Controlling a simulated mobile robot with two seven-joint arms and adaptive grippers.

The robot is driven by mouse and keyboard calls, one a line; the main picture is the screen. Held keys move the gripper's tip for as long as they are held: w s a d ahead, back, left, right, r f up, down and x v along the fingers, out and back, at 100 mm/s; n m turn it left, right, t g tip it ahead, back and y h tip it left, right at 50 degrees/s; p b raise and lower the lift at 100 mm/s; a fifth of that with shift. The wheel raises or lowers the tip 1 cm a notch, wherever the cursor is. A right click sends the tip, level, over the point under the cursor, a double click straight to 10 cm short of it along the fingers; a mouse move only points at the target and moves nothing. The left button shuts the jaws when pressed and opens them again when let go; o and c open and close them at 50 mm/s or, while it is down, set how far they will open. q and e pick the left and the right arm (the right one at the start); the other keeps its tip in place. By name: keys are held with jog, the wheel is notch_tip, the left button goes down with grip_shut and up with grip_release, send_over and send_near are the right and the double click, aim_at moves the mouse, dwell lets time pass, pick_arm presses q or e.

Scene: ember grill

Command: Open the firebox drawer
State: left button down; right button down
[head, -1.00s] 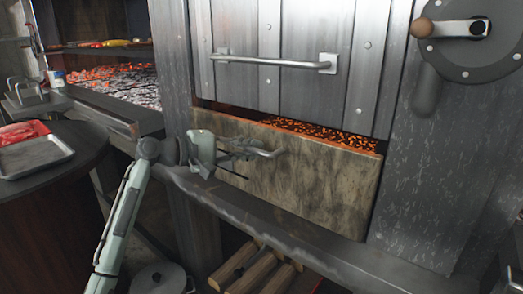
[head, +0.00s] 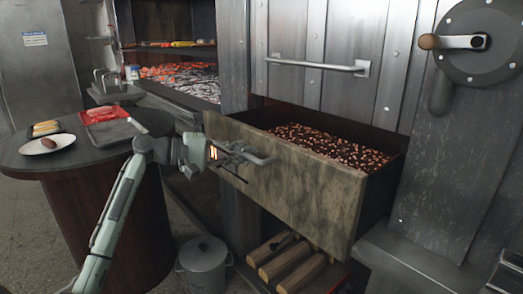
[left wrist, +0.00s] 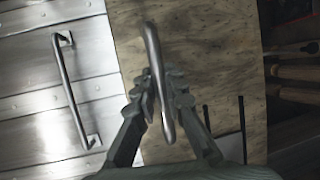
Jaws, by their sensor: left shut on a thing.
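My left gripper (head: 238,155) is at the drawer front and is shut on the drawer's metal bar handle. In the left wrist view the handle (left wrist: 153,50) runs between the fingers of my left gripper (left wrist: 160,95), with the wooden front behind it. My right gripper is in neither view.
A metal door with a bar handle (head: 318,66) is above the drawer. A round table (head: 75,158) with plates and trays stands at left. A lidded pot (head: 204,262) and split logs (head: 285,262) are below. A crank wheel (head: 480,42) is at upper right.

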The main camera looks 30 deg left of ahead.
pick_arm(q)
jog(key=shift+s+a+f, duration=0.1)
jog(key=shift+s+a, duration=0.2)
jog(key=shift+s, duration=0.55)
jog(key=shift+s+a, duration=0.3)
jog(key=shift+s, duration=0.55)
jog(key=c, duration=1.6)
grip_release()
jog(key=v, duration=1.2)
